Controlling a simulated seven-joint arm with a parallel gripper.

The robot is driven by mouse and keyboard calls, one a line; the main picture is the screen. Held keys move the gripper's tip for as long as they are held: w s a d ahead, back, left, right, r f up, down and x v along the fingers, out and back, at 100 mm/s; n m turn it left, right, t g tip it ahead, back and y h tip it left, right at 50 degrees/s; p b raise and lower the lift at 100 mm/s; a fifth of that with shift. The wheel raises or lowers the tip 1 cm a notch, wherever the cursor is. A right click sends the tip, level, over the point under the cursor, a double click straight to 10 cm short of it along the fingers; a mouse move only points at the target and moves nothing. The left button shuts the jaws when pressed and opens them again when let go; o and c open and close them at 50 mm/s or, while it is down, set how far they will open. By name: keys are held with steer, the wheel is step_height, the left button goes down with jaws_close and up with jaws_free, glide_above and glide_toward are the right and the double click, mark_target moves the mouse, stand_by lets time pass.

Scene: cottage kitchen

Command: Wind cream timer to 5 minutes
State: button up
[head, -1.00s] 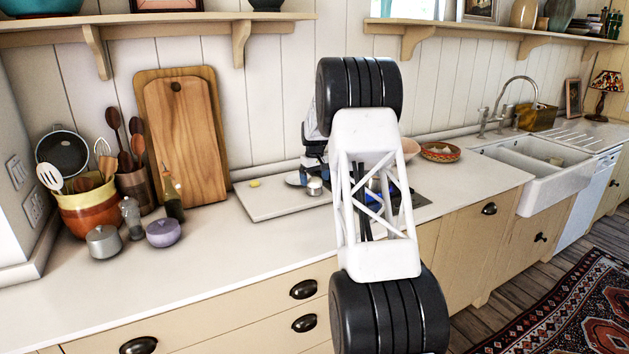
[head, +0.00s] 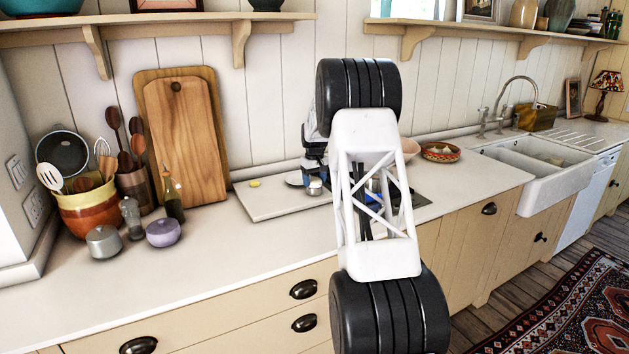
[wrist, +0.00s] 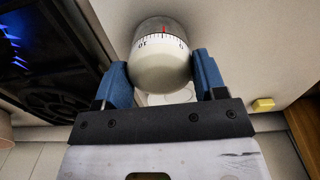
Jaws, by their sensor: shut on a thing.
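The cream timer (wrist: 160,68) is round, with a numbered scale around its dial and a red mark (wrist: 164,30) on the greyish part beyond it. The red mark lies roughly midway between the figures 10 and 0. My gripper (wrist: 159,62) has one blue finger on each side of the cream dial and is shut on it. In the head view the timer (head: 314,187) is a small cylinder on the white board, below my gripper, which is largely hidden by my arm.
The white board (head: 270,207) lies on the counter. A yellow block (head: 255,183) lies on it to the left. A dark hob (wrist: 50,75) is close by in the wrist view. A patterned bowl (head: 441,152) stands to the right. The counter front left of my arm is clear.

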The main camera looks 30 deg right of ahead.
mark_target(314, 179)
steer(key=shift+m, duration=0.3)
steer(key=o, duration=0.9)
steer(key=shift+o, duration=0.2)
steer(key=shift+r, duration=0.1)
steer(key=shift+r, duration=3.8)
